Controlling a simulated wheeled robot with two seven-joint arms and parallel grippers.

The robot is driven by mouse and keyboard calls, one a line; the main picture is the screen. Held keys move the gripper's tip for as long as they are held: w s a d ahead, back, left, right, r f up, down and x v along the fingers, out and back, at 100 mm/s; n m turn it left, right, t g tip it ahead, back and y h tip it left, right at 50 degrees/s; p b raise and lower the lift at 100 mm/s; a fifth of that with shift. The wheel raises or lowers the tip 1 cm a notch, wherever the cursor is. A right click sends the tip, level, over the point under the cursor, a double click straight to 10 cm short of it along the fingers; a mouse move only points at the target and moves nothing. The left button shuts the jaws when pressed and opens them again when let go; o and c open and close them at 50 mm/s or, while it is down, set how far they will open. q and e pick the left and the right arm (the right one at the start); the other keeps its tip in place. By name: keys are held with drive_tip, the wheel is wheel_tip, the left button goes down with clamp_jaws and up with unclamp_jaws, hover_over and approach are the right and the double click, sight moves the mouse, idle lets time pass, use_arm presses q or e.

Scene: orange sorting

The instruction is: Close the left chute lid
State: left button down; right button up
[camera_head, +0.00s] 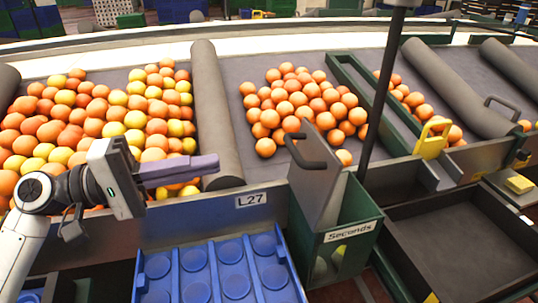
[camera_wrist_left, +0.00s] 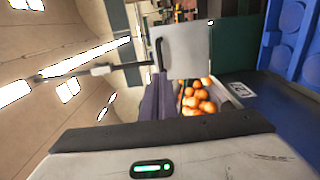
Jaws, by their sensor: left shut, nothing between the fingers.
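The left chute is a green box with a "Seconds" label (camera_head: 350,231). Its grey lid (camera_head: 314,190) stands raised at the left side of the box, leaving the opening (camera_head: 356,203) showing. A black handle (camera_head: 306,152) is at the lid's upper end. In the left wrist view the lid (camera_wrist_left: 187,52) and its handle (camera_wrist_left: 160,54) show beyond the fingertips. My left gripper (camera_head: 217,164) is shut and empty, over the front right edge of the left orange bin, left of the lid and apart from it. My right gripper is out of view.
Oranges (camera_head: 140,112) fill the left bin, and another pile (camera_head: 300,105) lies right of a grey roller (camera_head: 216,115). A blue tray (camera_head: 220,272) is in front. A dark empty tray (camera_head: 470,250) and a second lid handle (camera_head: 503,104) are at right.

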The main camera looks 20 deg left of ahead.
use_arm(q)
drive_tip(key=p, duration=0.2)
approach(290, 149)
drive_tip(key=x, duration=0.5)
drive_tip(key=shift+w+d+f, duration=0.1)
drive_tip(key=shift+w+d, duration=0.35)
drive_tip(key=shift+d, duration=0.1)
